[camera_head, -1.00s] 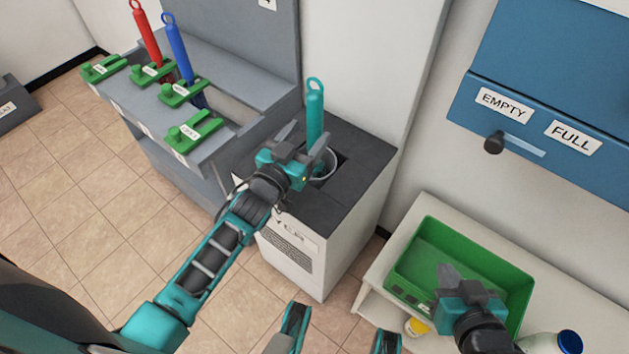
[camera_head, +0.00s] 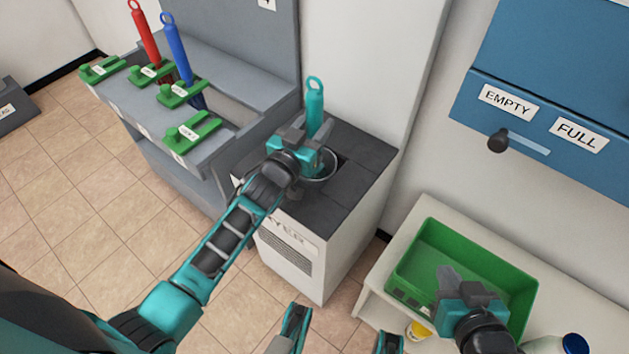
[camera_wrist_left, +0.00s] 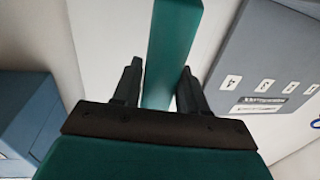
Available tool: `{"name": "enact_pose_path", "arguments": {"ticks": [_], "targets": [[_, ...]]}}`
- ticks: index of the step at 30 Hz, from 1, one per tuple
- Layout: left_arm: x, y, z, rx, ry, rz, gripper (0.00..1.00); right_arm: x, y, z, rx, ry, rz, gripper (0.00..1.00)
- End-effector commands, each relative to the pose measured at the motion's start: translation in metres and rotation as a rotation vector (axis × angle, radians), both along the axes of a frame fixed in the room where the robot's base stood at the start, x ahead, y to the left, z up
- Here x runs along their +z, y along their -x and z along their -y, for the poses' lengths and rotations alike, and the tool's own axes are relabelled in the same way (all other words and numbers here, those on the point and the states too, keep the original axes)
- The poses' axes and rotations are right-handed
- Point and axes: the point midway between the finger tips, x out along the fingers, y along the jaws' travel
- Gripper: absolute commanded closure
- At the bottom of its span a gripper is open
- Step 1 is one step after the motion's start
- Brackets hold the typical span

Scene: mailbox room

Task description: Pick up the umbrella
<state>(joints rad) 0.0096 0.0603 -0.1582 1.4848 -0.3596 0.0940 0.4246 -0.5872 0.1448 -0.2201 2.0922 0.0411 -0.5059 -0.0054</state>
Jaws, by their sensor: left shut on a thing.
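The teal umbrella (camera_head: 315,104) stands upright in a round grey holder (camera_head: 325,172) in the dark top of the dryer-like cabinet, its looped handle on top. My left gripper (camera_head: 311,137) is shut on the umbrella below the loop. In the left wrist view the teal umbrella (camera_wrist_left: 170,55) runs between the two dark fingers (camera_wrist_left: 157,88). The umbrella's lower part is hidden by the gripper and the holder. My right gripper (camera_head: 449,278) is over the green crate at the lower right, away from the umbrella; its finger opening is unclear.
A red umbrella (camera_head: 144,32) and a blue umbrella (camera_head: 177,48) stand in the grey rack (camera_head: 225,70) with green labelled clamps at the left. The green crate (camera_head: 405,262) sits on a pale bench. A blue panel marked EMPTY and FULL (camera_head: 545,95) is on the right wall.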

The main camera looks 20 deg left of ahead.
Motion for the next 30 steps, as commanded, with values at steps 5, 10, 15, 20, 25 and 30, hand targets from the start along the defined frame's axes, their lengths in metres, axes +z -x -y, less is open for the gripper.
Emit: {"name": "enact_pose_path", "arguments": {"ticks": [5, 10, 15, 20, 25, 30], "targets": [[0.0, 0.0, 0.0, 0.0, 0.0, 0.0, 0.94, -0.001, 0.0, 0.0, 0.001, 0.001, -0.001, 1.0], [0.0, 0.0, 0.0, 0.0, 0.0, 0.0, 1.0, -0.001, 0.0, 0.0, 0.001, 0.001, -0.001, 1.0], [0.001, 0.0, 0.0, -0.001, 0.001, 0.003, 1.0, -0.001, 0.0, 0.001, 0.002, 0.004, -0.001, 1.0], [0.002, 0.0, 0.0, -0.001, 0.001, 0.003, 1.0, -0.001, 0.0, 0.001, 0.003, 0.005, -0.001, 1.0], [0.009, 0.0, 0.0, -0.001, 0.0, 0.005, 1.0, 0.003, 0.0, 0.001, 0.004, 0.006, 0.001, 1.0], [0.031, 0.0, 0.0, -0.002, -0.001, 0.007, 1.0, 0.013, -0.001, 0.002, 0.0, 0.006, 0.01, 1.0]]}}
